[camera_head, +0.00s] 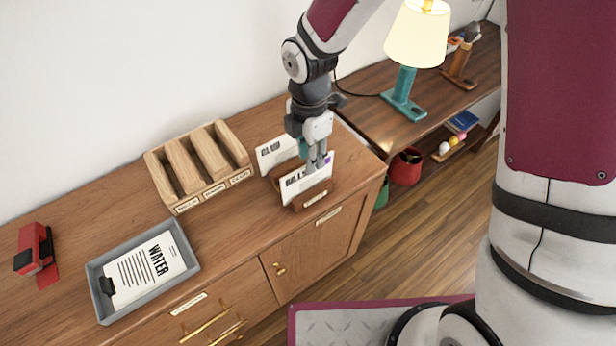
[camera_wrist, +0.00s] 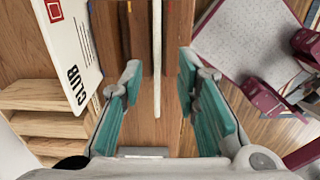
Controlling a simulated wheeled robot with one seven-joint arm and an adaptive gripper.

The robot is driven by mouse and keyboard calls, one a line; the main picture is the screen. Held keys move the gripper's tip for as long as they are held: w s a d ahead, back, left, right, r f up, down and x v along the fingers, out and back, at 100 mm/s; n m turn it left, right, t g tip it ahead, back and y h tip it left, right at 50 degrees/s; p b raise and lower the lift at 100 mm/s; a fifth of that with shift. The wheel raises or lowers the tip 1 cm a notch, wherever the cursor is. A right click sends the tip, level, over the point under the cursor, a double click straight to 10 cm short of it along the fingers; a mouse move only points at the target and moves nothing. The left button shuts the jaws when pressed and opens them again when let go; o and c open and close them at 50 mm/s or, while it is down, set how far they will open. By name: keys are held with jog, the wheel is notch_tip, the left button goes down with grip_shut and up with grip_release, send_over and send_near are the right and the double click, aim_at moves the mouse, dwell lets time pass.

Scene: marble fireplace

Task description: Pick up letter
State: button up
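A white letter marked BILLS (camera_head: 300,183) stands upright in a brown wooden letter holder (camera_head: 313,197) on the cabinet. In the wrist view this letter (camera_wrist: 157,50) shows as a thin pale edge. A second white letter, marked CLUB (camera_head: 275,152), stands behind it; in the wrist view the CLUB letter (camera_wrist: 75,48) is at the left. My gripper (camera_head: 317,163) points down at the top of the BILLS letter. In the wrist view my gripper (camera_wrist: 160,72) is open, with teal finger pads on either side of the letter's edge and visible gaps to both.
A light wooden sorter (camera_head: 202,167) with slots stands left of the holder. A grey tray (camera_head: 150,296) with a WATER sheet (camera_head: 150,268) and a red stapler-like object (camera_head: 36,250) lie further left. A lamp (camera_head: 409,60) stands on the side table at the right.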

aim_at(308, 179)
notch_tip(308, 179, down, 4)
jog(key=shift+w+a+f, duration=0.1)
jog(key=shift+a, duration=0.05)
grip_shut()
dwell(0.4)
